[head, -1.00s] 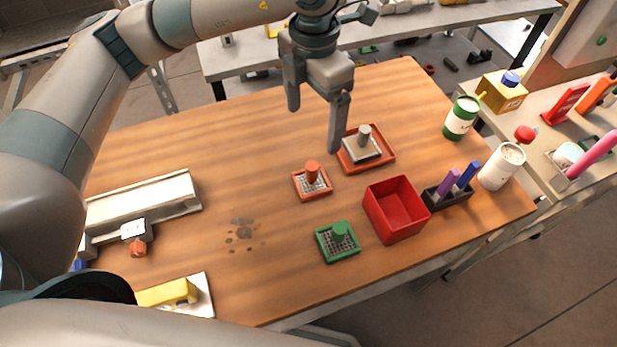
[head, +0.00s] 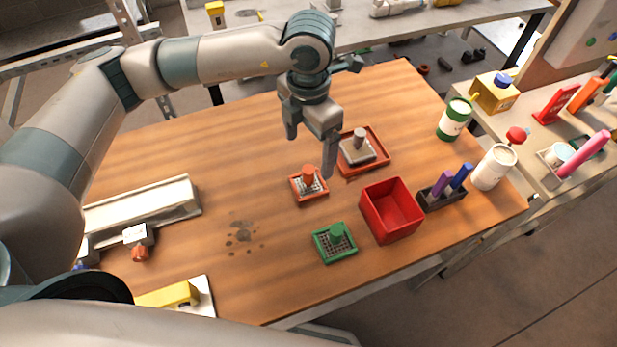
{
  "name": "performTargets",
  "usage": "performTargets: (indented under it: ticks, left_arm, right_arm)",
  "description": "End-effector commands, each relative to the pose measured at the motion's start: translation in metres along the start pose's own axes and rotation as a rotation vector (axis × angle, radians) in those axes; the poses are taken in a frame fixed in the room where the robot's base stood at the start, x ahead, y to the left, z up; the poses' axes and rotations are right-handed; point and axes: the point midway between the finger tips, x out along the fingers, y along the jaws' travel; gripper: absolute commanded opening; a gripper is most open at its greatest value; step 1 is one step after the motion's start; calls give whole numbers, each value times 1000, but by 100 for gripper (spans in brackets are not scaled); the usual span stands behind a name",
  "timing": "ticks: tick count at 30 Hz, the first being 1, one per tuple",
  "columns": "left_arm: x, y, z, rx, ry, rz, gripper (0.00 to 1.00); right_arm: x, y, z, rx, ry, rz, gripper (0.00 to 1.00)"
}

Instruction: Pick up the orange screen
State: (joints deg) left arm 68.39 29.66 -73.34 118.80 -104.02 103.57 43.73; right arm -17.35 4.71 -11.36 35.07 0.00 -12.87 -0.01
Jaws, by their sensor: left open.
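The orange screen (head: 308,184) is a small square orange frame with a grey mesh and an upright orange knob. It lies on the wooden table (head: 240,140) near its middle. My left gripper (head: 309,155) is open and empty, above and slightly behind the orange screen. One finger hangs just right of the knob in the picture, the other further left and back. I see no contact with the screen. My right gripper is not in view.
A larger orange-red tray with a grey block (head: 362,151) lies close behind right. A green screen (head: 334,242) and red bin (head: 391,209) stand in front. A marker holder (head: 441,196) is right of the bin. The table's left middle is clear.

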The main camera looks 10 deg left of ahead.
Motion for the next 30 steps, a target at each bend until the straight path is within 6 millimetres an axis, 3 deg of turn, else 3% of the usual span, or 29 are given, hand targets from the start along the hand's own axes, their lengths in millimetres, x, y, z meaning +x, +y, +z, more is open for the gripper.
performTargets:
  ticks: [3,10,23,30]
  left_arm:
    - [19,0,-2,0,5,-2,87]
    - [49,0,0,0,1,0,87]
    - [55,0,-1,0,0,0,87]
    - [65,-2,-4,-1,2,0,87]
  right_arm:
    - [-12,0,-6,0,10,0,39]
    - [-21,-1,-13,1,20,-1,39]
    - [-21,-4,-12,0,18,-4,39]
    - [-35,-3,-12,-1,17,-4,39]
